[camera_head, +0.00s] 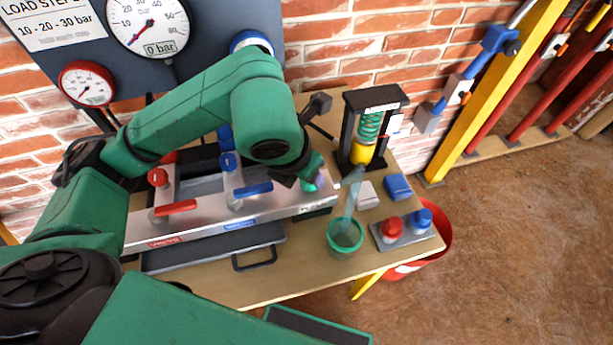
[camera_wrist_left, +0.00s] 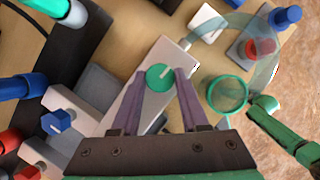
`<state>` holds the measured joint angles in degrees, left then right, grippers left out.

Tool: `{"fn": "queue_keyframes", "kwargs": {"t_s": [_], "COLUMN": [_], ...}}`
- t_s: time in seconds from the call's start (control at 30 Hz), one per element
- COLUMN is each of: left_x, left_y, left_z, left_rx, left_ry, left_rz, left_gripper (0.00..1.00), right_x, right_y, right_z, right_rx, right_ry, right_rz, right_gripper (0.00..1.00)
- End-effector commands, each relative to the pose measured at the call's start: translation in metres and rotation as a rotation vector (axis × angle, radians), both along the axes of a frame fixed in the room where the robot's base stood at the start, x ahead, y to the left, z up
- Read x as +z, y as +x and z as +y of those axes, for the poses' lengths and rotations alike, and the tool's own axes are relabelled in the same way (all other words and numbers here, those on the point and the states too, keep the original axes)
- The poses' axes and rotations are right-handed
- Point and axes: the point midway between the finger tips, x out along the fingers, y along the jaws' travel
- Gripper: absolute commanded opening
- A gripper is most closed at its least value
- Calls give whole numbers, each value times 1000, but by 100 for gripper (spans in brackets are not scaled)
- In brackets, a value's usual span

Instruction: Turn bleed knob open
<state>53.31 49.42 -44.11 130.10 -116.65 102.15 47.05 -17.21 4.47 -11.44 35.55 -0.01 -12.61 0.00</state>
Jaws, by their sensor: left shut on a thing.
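The bleed knob is a round green knob with a pale pointer line (camera_wrist_left: 160,77), on a silver metal block (camera_wrist_left: 150,110) in the left wrist view. My left gripper (camera_wrist_left: 161,72) is shut on it, one finger on each side. In the head view my left gripper (camera_head: 308,178) reaches the right end of the silver manifold (camera_head: 205,213), and its fingers largely hide the knob. A clear curved tube (camera_head: 351,197) runs from near this end down to a green-rimmed cup (camera_head: 345,238). My right gripper is not in view.
Red (camera_head: 175,208) and blue (camera_head: 254,190) lever handles sit on the manifold left of the knob. A spring unit (camera_head: 368,130) stands behind. Red and blue knobs on a plate (camera_head: 402,230) sit at the right table edge. A large gauge (camera_head: 148,22) marked 0 bar hangs above.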

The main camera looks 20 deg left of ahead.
Motion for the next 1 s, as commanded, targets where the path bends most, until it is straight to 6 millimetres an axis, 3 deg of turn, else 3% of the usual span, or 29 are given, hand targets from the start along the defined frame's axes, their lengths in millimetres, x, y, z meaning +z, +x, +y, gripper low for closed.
{"fn": "queue_keyframes", "kwargs": {"t_s": [0.67, 0.7, 0.77, 1.0], "left_x": [2, 2, 1, 1], "left_y": [1, 1, 1, 1], "left_z": [0, 0, 0, 0], "left_rx": [77, 76, 75, 74], "left_ry": [-2, -3, -2, -1], "left_rz": [-5, -4, -5, -2], "left_gripper": [0, 52, 74, 74], "right_x": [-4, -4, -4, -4], "right_y": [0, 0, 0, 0], "right_z": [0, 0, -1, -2], "right_rx": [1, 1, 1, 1], "right_ry": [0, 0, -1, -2], "right_rz": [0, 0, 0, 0], "right_gripper": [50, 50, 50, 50]}}
